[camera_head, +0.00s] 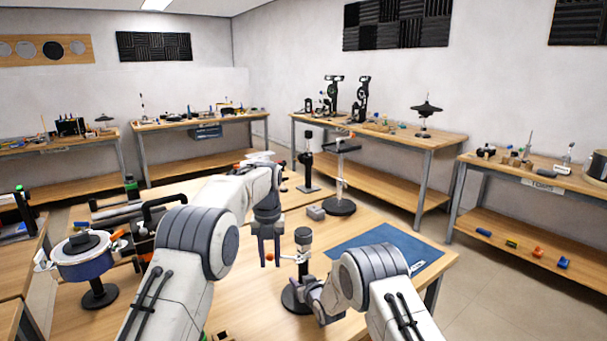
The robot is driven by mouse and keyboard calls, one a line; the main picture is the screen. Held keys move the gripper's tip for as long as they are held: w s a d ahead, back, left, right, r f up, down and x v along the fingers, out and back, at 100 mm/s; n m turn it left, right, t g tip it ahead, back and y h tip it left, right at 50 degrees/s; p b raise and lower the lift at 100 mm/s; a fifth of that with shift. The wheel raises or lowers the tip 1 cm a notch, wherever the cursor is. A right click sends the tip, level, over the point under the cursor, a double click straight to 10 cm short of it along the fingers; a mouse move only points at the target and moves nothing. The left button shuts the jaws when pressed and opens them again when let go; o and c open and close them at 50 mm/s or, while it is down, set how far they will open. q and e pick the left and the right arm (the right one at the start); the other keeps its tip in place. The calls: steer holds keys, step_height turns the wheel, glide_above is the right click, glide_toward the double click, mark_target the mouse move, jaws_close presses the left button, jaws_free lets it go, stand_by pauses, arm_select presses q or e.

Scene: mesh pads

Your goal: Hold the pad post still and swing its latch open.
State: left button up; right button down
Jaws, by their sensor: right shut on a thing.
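The pad post (303,239) stands upright on a round dark base (290,298) on the wooden table, with a dark cylindrical head. A pale latch arm (287,257) sticks out to the left from below the head and ends in an orange knob (268,257). My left gripper (269,262) points down with its fingers apart, and the knob shows between them; I cannot tell whether they touch it. My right gripper (312,294) is low at the right of the post and shut on it, with the contact partly hidden by the gripper itself.
A blue mat (390,244) lies to the right of the post. A small grey block (316,212) and a black-based stand (339,207) are behind it. A round blue-sided device on a stand (84,264) is at the left, beside black tubing (165,205).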

arm_select(q)
step_height(320, 180, up, 7)
steer(key=shift+r, duration=0.2)
arm_select(e)
steer(key=shift+s+f, duration=0.2)
steer(key=shift+f, duration=0.25)
steer(key=shift+c, duration=2.1)
jaws_free()
steer(key=shift+w+r, duration=0.1)
steer(key=shift+r, duration=0.15)
